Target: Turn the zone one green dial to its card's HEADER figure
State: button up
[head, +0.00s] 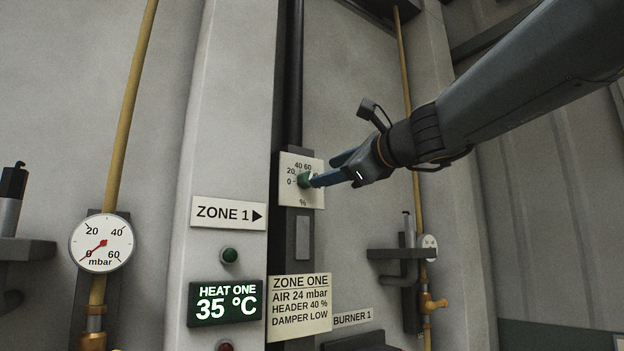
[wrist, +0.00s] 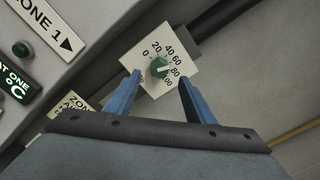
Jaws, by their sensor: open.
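The green dial (head: 304,180) sits on a white scale plate marked in % on a dark post. In the wrist view the dial (wrist: 159,67) shows whole, with figures from 0 to 100 around it. A pale mark on it faces right, towards the 60 and 80 side; its exact reading is too small to tell. The ZONE ONE card (head: 300,304) reads AIR 24 mbar, HEADER 40 %, DAMPER LOW. My gripper (head: 315,180) is open; its blue fingers (wrist: 159,78) stand either side of the dial, with gaps between them and it.
A ZONE 1 sign (head: 228,213), a green lamp (head: 230,255) and a HEAT ONE display (head: 225,304) reading 35 °C are on the pillar at left. A mbar gauge (head: 101,243) is further left. A bracket with pipework (head: 395,253) stands below my arm.

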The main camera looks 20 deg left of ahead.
aim_at(307, 180)
jog(key=p+x, duration=0.2)
jog(key=x, duration=0.5)
jog(key=shift+w, duration=0.2)
jog(key=shift+f, duration=0.1)
jog(key=c, duration=1.1)
jog(key=shift+o, duration=0.2)
jog(key=n+b, duration=0.7)
jog(key=b, duration=0.1)
jog(key=shift+n, duration=0.3)
jog(key=shift+b, duration=0.35)
